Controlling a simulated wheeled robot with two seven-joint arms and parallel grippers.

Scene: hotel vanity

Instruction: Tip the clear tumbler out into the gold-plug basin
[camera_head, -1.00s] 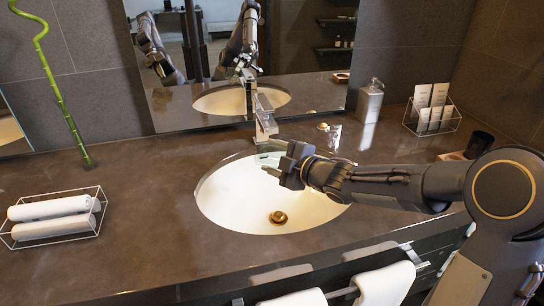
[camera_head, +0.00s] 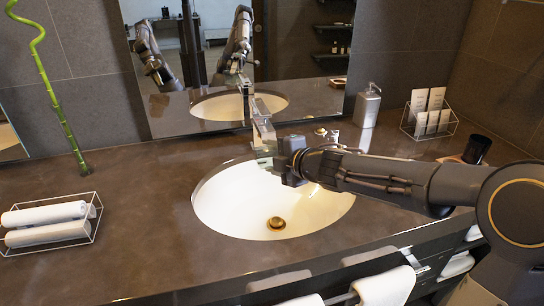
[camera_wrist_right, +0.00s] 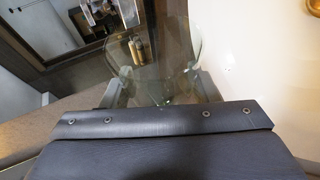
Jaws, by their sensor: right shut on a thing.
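My right gripper (camera_head: 272,163) is over the back part of the basin, close in front of the faucet. In the right wrist view its two fingers (camera_wrist_right: 160,90) are shut on the clear tumbler (camera_wrist_right: 165,45), one finger on each side. In the head view the tumbler is hard to make out against the basin and faucet. The white oval basin (camera_head: 235,205) has a gold plug (camera_head: 276,223) in its floor. A piece of gold (camera_wrist_right: 312,4) shows at the top right of the right wrist view. My left gripper is not directly in view.
The faucet (camera_head: 262,125) stands just behind my right gripper. A soap dispenser (camera_head: 367,107), a wire card rack (camera_head: 429,117) and a dark cup (camera_head: 477,149) stand to the right. A towel rack (camera_head: 50,225) and green bamboo (camera_head: 62,115) are at the left. A mirror (camera_head: 300,60) is behind.

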